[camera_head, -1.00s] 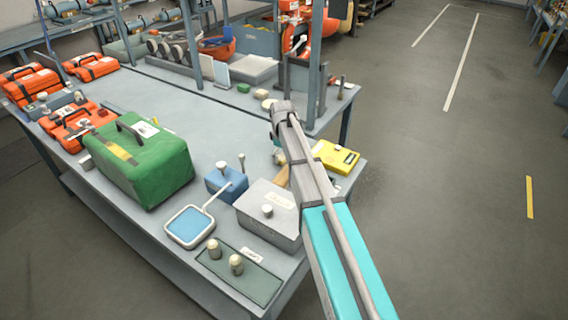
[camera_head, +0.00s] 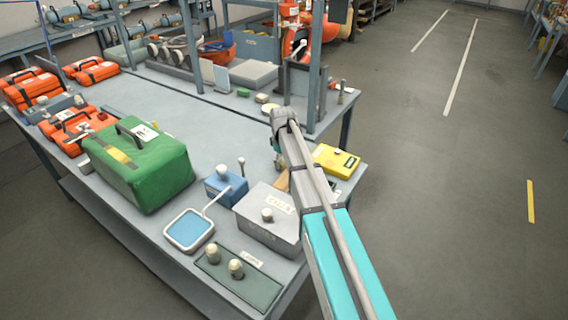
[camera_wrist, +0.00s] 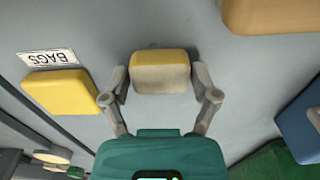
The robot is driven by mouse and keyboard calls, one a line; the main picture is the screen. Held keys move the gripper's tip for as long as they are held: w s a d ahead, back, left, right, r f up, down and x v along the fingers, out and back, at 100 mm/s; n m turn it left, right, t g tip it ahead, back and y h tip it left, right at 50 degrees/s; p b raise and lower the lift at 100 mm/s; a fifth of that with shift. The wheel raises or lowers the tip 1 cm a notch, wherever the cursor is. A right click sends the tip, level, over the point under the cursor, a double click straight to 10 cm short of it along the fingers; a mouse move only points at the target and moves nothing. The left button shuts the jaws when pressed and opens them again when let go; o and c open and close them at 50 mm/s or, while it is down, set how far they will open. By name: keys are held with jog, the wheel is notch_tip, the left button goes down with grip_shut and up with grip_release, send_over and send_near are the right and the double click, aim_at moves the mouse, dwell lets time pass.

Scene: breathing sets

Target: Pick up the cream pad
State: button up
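A small rounded block (camera_wrist: 160,72), the likely cream pad, lies on the grey tabletop in the wrist view. Its face is greyish cream with a yellow band along its upper edge in the picture. My gripper (camera_wrist: 161,80) is open, with one finger on each side of the block and narrow gaps visible. It holds nothing that I can see. In the head view my arm reaches down over the table, and the arm and gripper (camera_head: 277,150) mostly hide this spot. A small cream piece (camera_head: 262,98) also lies farther back beside a green one.
A yellow box (camera_head: 335,160) is close by, near a BAGS label in the wrist view (camera_wrist: 47,57). A tan block (camera_wrist: 275,15), a blue box (camera_head: 226,187), a grey box (camera_head: 268,230) and a green case (camera_head: 150,175) stand around. Uprights rise behind.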

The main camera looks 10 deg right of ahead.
jog(key=c, duration=0.4)
jog(key=shift+r, duration=0.15)
jog(key=shift+r+p, duration=0.95)
jog(key=shift+p, duration=0.2)
jog(key=s+r+p, duration=0.3)
jog(key=s, duration=0.1)
jog(key=s+r+p, duration=0.4)
jog(key=s, duration=0.1)
jog(key=s+r+p, duration=0.3)
jog(key=s, duration=0.2)
jog(key=shift+r+p, duration=0.4)
jog(key=o, duration=0.4)
jog(key=shift+c, duration=0.2)
jog(key=c, duration=0.4)
